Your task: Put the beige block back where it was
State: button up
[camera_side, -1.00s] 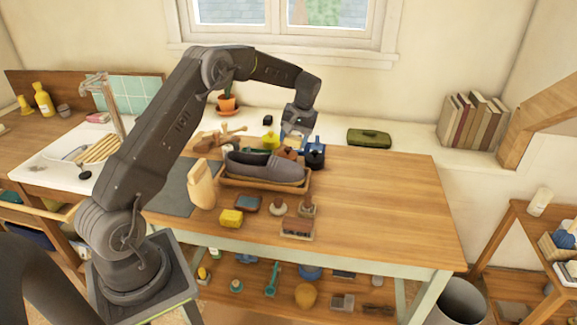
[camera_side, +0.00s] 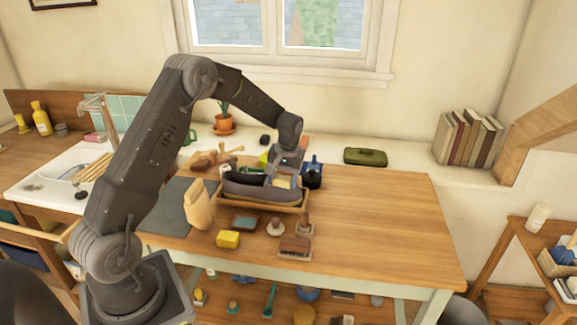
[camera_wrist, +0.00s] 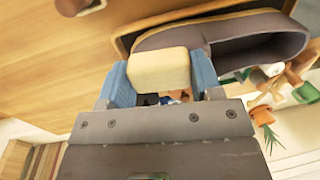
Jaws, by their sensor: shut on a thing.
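The beige block (camera_wrist: 159,70) is between the two blue fingers of my gripper (camera_wrist: 160,82) in the wrist view. In the side view the block (camera_side: 281,182) shows small and pale at the tip of my gripper (camera_side: 283,175), over the wooden tray (camera_side: 262,203). A dark grey shoe (camera_side: 262,188) lies in the tray; it also shows behind the block in the wrist view (camera_wrist: 255,35). My gripper is shut on the block. I cannot tell whether the block touches the shoe or tray.
A dark blue jar (camera_side: 312,175) stands just right of the tray. The table's right side (camera_side: 385,220) is clear. A green case (camera_side: 365,156) lies behind.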

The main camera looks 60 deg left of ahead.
jog(key=t+h, duration=0.1)
send_near(259, 247)
jog(key=shift+s+f, duration=0.2)
jog(key=shift+f, duration=2.9)
jog(key=shift+f, duration=0.55)
jog(key=o, duration=1.1)
jog(key=shift+o, duration=0.2)
jog(key=shift+r, duration=0.1)
notch_tip(259, 247, up, 13)
jog(key=s+d+r+m+t, duration=0.35)
jog(key=d+r, duration=0.55)
jog(key=r, duration=0.4)
jog(key=s+d+r+m+t, duration=0.2)
jog(key=s+d+r+m, duration=0.3)
jog(key=s, duration=0.4)
notch_tip(259, 247, up, 2)
jog(key=shift+d+r, duration=0.15)
jog(key=shift+d, duration=0.4)
